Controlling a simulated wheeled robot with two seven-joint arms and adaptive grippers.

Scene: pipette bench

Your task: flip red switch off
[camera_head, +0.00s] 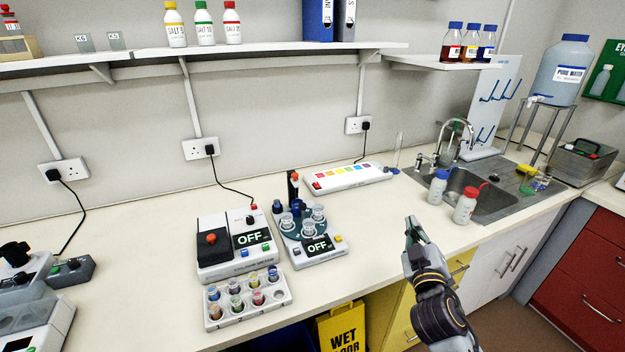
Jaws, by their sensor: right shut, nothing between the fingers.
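A white strip (350,176) with a row of coloured squares lies on the bench near the wall. A red switch (316,186) sits at its left end; its position is too small to tell. My right gripper (412,222) is shut and empty above the bench's front edge, to the right of and nearer than the strip, touching nothing. My left gripper is out of view.
Two devices, a white box (213,262) and a round-topped unit (330,257), have displays reading OFF. A vial rack (230,318) stands in front. Two wash bottles (465,206) (438,187) stand by the sink (490,203). Bench between strip and gripper is clear.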

